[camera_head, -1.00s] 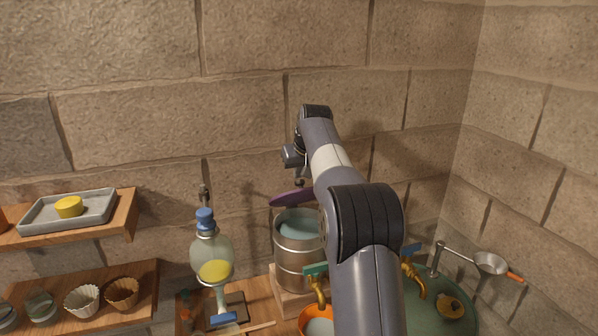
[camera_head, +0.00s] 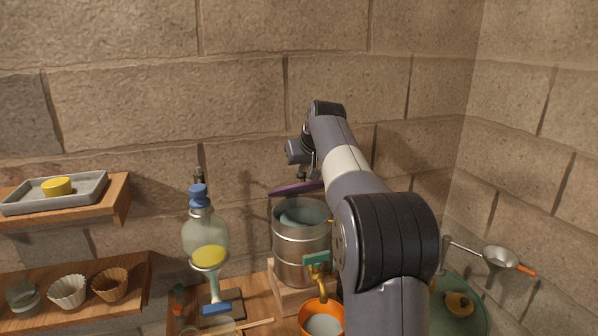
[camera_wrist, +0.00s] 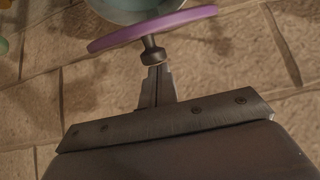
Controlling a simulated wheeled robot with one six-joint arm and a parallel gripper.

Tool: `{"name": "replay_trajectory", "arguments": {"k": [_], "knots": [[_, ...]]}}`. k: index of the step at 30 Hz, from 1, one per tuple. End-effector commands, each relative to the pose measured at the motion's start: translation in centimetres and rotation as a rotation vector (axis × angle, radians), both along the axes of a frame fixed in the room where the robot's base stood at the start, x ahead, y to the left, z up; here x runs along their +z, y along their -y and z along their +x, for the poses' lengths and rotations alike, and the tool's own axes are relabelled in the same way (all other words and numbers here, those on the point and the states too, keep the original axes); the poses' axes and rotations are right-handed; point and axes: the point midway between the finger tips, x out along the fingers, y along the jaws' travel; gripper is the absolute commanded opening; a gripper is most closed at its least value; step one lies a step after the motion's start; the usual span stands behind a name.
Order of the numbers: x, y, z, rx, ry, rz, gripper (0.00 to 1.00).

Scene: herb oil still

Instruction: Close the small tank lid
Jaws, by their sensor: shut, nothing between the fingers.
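The small tank (camera_head: 302,248) is a metal cylinder with pale liquid in it, standing on a wooden block. Its purple lid (camera_head: 290,188) is raised at the tank's back edge, and the tank's mouth is uncovered. In the wrist view the purple lid (camera_wrist: 150,28) has a dark knob (camera_wrist: 152,52) pointing toward my gripper (camera_wrist: 157,84). My gripper's fingers are shut together with nothing between them, and their tips are at the knob, touching or nearly so. In the head view my gripper (camera_head: 303,178) is behind the lid, partly hidden by my arm.
A glass flask (camera_head: 206,235) with yellow oil stands left of the tank. An orange bowl (camera_head: 321,322) sits under the green-handled tap (camera_head: 317,262). A stone wall stands close behind.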

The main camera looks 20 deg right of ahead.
Motion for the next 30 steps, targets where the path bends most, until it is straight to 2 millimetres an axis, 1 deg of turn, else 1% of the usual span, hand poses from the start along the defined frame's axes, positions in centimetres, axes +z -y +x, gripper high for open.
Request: {"name": "replay_trajectory", "arguments": {"k": [1, 14, 30], "knots": [[-1.2, 0.0, -0.4, -0.001, 0.021, -0.001, 0.00], [-3.4, 0.0, -2.7, -0.001, 0.196, -0.002, 0.00], [-6.9, 0.0, -5.0, -0.001, 0.424, -0.002, 0.00]]}}
